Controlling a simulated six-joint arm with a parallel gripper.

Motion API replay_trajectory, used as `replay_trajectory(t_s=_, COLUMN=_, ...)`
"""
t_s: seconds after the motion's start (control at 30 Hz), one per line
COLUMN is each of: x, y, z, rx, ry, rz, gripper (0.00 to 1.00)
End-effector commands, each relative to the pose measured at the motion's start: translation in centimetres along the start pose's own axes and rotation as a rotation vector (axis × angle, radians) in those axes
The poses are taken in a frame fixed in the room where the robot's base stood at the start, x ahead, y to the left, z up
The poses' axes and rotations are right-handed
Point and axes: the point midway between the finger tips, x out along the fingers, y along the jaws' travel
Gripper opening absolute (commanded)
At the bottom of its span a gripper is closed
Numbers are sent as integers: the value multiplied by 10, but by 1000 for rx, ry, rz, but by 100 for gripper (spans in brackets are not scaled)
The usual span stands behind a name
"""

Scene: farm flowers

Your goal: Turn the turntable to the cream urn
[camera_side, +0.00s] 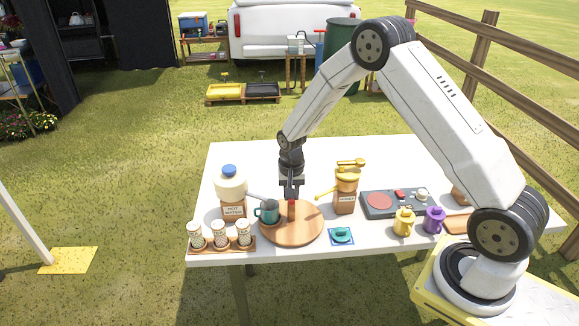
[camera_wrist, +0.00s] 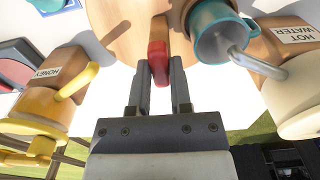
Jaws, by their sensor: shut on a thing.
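The round wooden turntable (camera_side: 300,234) lies on the white table. Its upright peg with a red top (camera_side: 291,212) stands between the fingers of my gripper (camera_side: 291,196), which is shut on it. The wrist view shows the fingers (camera_wrist: 159,88) on both sides of the red peg (camera_wrist: 158,62). A teal mug (camera_side: 270,212) stands on the turntable's left part. The cream urn (camera_side: 230,186), with a blue lid and a "hot water" label, stands on a wooden block left of the turntable. Its grey spout (camera_wrist: 238,58) overlaps the mug's mouth (camera_wrist: 222,35) in the wrist view.
A yellow honey pot (camera_side: 347,180) on a block stands right of the turntable. A teal lid-like piece (camera_side: 341,235) lies in front. Yellow (camera_side: 403,222) and purple (camera_side: 434,220) mugs and a dark hob (camera_side: 385,203) are further right.

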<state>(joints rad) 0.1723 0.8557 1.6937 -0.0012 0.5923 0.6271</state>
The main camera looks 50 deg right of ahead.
Motion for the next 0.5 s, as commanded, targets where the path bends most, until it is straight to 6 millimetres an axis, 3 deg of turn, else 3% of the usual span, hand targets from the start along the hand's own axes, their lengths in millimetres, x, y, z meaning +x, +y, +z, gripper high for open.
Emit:
replay_trajectory(t_s=0.23, x=-1, y=0, z=-1, rx=7, ry=2, rz=-3, gripper=0)
replay_trajectory(t_s=0.27, x=-1, y=0, z=-1, rx=7, ry=2, rz=-3, gripper=31)
replay_trajectory(t_s=0.33, x=0, y=0, z=-1, rx=7, ry=2, rz=-3, gripper=54)
replay_trajectory(t_s=0.37, x=0, y=0, z=-1, rx=6, ry=2, rz=-3, gripper=60)
replay_trajectory(t_s=0.5, x=0, y=0, z=0, rx=4, ry=1, rz=-2, gripper=60)
